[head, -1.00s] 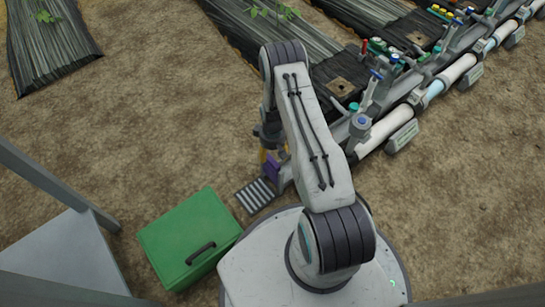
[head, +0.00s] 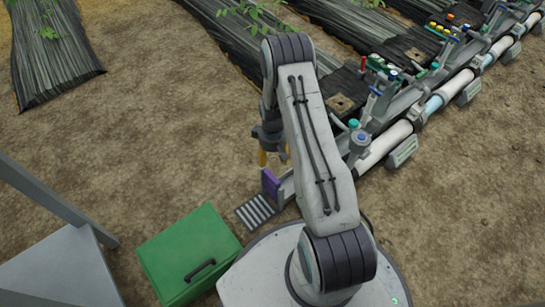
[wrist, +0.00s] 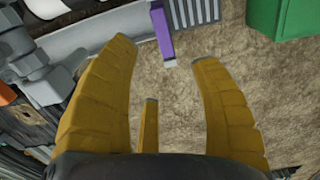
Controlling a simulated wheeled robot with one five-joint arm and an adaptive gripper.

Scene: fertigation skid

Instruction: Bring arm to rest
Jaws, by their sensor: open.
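My gripper (wrist: 165,85) has yellow fingers and is open. In the wrist view nothing is between the fingers but bare soil, with a purple piece (wrist: 161,32) beyond their tips. In the head view my arm is raised and bent, and my gripper (head: 273,157) hangs down from it, partly hidden behind the arm. The purple piece (head: 270,184) stands just below the fingers in this view, at the end of the grey skid frame. I cannot tell the exact gap between them.
A green box (head: 188,250) with a black handle stands at the lower left, next to a slatted grate (head: 257,212). A grey structure (head: 62,270) fills the lower left corner. The pipe skid (head: 385,147) with valves runs to the upper right. Open soil lies at left.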

